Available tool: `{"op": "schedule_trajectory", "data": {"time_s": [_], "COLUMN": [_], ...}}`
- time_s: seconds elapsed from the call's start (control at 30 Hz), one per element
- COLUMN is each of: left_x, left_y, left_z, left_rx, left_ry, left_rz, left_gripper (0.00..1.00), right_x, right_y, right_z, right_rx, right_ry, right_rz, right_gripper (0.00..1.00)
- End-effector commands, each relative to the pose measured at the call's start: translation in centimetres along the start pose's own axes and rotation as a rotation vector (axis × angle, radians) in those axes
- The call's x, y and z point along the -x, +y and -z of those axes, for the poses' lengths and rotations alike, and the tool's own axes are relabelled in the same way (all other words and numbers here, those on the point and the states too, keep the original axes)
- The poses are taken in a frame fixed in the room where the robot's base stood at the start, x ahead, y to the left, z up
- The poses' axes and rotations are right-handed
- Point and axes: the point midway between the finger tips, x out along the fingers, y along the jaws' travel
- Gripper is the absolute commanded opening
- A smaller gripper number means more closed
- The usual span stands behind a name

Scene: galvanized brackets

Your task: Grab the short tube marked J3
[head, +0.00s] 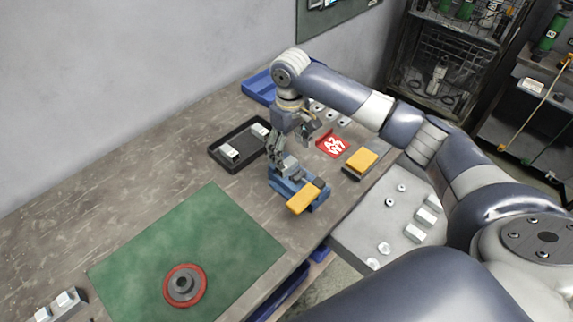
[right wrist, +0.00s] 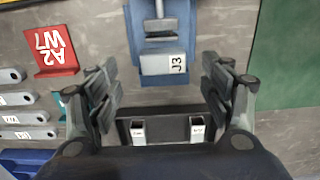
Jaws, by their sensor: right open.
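The short tube marked J3 (right wrist: 160,64) is a grey squared piece with a white label in the right wrist view. It sits in a blue vise (right wrist: 138,20), which also shows in the head view (head: 318,203) with an orange part in front. My right gripper (right wrist: 160,75) is open and empty, its fingers apart to the left and right of the tube in the picture. In the head view my right gripper (head: 281,152) is above the vise and hides part of it and the tube. I cannot tell the exact height gap. My left gripper is not in view.
A black tray (head: 216,152) with small grey tubes lies behind the vise. A red A2 W7 plate (head: 332,144), a yellow block (head: 362,159) and a blue bin (head: 258,88) are nearby. A green mat (head: 225,240) holds a red-rimmed round part (head: 185,286).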

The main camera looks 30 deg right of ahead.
Motion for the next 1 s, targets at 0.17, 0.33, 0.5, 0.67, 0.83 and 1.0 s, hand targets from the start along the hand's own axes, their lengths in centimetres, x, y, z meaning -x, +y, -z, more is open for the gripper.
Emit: {"op": "schedule_trajectory", "data": {"time_s": [0.17, 0.33, 0.5, 0.67, 0.83, 1.0], "left_x": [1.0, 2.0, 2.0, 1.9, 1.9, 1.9], "left_y": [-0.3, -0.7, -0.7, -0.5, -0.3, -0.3], "left_z": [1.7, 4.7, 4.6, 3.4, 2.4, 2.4], "left_rx": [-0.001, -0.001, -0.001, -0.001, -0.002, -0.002], "left_ry": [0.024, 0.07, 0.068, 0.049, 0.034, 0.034], "left_rz": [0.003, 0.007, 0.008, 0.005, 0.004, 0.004], "left_gripper": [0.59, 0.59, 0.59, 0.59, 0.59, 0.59], "right_x": [-1.5, -4.2, -5.4, -5.4, -5.4, -5.4], "right_y": [-0.2, -0.4, -0.4, -0.4, -0.4, -0.4], "right_z": [-0.5, -0.7, -0.7, -0.6, -0.6, -0.6], "right_rx": [0.001, 0.001, 0.001, 0.002, 0.002, 0.002], "right_ry": [-0.005, -0.003, 0.0, 0.0, 0.0, 0.0], "right_rz": [0.001, 0.0, 0.0, 0.0, 0.0, 0.0], "right_gripper": [0.73, 0.73, 0.73, 0.73, 0.42, 0.25]}}
